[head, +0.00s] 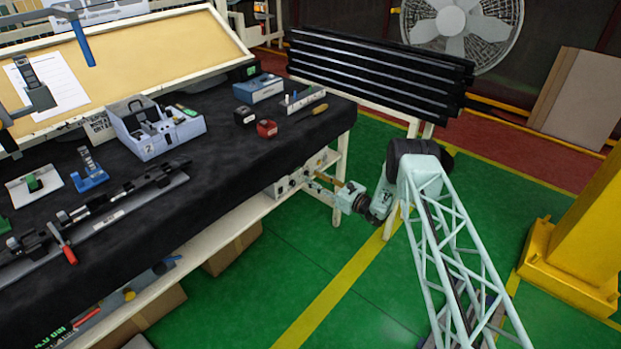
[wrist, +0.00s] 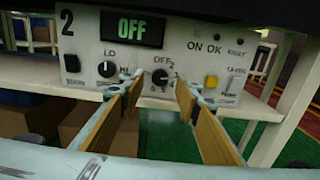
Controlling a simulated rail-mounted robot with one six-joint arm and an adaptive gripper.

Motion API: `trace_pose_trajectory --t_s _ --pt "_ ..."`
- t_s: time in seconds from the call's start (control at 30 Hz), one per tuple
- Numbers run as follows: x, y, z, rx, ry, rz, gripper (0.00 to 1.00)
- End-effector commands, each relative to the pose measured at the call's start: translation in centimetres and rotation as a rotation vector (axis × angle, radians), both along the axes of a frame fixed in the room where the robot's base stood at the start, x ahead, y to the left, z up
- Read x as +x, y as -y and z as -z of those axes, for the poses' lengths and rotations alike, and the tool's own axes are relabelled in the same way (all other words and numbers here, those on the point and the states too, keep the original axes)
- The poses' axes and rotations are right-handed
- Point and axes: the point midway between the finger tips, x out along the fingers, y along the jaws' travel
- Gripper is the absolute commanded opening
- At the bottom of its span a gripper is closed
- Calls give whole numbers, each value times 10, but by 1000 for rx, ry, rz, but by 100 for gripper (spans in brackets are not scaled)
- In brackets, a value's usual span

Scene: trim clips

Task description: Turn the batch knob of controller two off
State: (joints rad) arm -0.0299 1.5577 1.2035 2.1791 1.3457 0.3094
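Controller two (wrist: 85,48) is a pale panel marked 2, mounted under the bench top; in the head view (head: 283,187) it is small. Its display (wrist: 131,29) reads OFF in green. A dark round knob (wrist: 160,77) with OFF printed above it sits at the panel's middle; I cannot read a batch label. Another dark knob (wrist: 107,69), marked LO and HI, is to its left. My gripper (wrist: 157,83), with tan-padded fingers, is open, one finger on each side of the middle knob. I cannot tell whether either finger touches it. The gripper also shows beside the bench leg (head: 324,180).
A yellow button (wrist: 211,82) and a switch (wrist: 233,82) are right of the knob. The black bench top (head: 230,165) overhangs the panel. Boxes (head: 232,247) sit below. Green floor (head: 330,255) is open on the right, with a yellow post (head: 575,260) beyond.

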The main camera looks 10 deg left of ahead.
Motion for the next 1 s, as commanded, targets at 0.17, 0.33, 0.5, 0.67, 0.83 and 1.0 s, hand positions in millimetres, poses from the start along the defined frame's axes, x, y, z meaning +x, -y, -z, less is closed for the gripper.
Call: trace_pose_trajectory --t_s 0.17,0.33,0.5,0.67,0.83,1.0 --pt "9 -14 1 1 1 -1 30" --pt "14 -20 0 0 0 -1 30" --pt "14 -21 0 0 0 0 30" --pt "14 -21 0 0 0 0 30" --pt "14 -21 0 0 0 -1 17" --pt "14 -21 0 0 0 -1 6"
